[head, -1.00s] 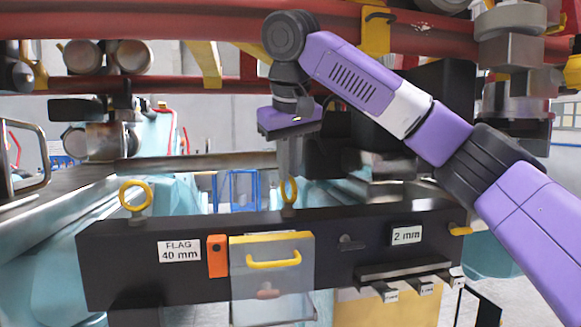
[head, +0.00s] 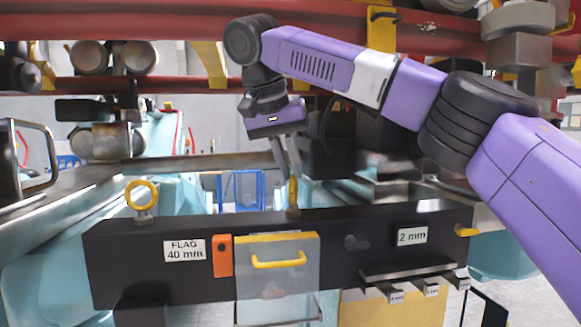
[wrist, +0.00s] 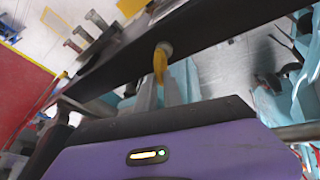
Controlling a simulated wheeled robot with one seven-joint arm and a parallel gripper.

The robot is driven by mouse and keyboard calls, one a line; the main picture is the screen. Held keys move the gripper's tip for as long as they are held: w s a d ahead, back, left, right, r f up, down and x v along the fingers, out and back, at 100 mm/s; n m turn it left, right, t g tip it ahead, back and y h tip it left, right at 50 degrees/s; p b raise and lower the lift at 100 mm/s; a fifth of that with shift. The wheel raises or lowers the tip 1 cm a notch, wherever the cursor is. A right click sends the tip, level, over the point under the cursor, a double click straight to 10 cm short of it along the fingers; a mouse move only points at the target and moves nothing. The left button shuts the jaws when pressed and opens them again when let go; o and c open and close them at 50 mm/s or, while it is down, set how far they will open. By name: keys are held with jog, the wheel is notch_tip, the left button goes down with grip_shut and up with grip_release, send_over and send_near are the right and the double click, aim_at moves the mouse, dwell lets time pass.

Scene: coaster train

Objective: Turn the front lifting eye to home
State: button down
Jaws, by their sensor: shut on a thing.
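A yellow ring-shaped lifting eye (head: 293,194) stands on top of the dark bar (head: 375,226), near its middle. It shows nearly edge-on in the head view. My gripper (head: 292,176) comes down from above, tilted, and is shut on this eye. In the wrist view the eye (wrist: 160,62) shows between the two grey fingers of my gripper (wrist: 159,88). A second yellow lifting eye (head: 142,194) stands upright near the bar's left end, its ring facing the head camera. My gripper is apart from it. Which eye is called the front one cannot be told.
The bar's face carries an orange block (head: 222,256), a clear panel with a yellow handle (head: 278,261) and a "2 mm" label (head: 412,235). Red pipes (head: 330,28) run above the arm. Small tagged pieces (head: 430,291) hang at the lower right.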

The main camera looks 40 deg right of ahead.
dwell(0.4)
jog(key=c, duration=1.5)
grip_release()
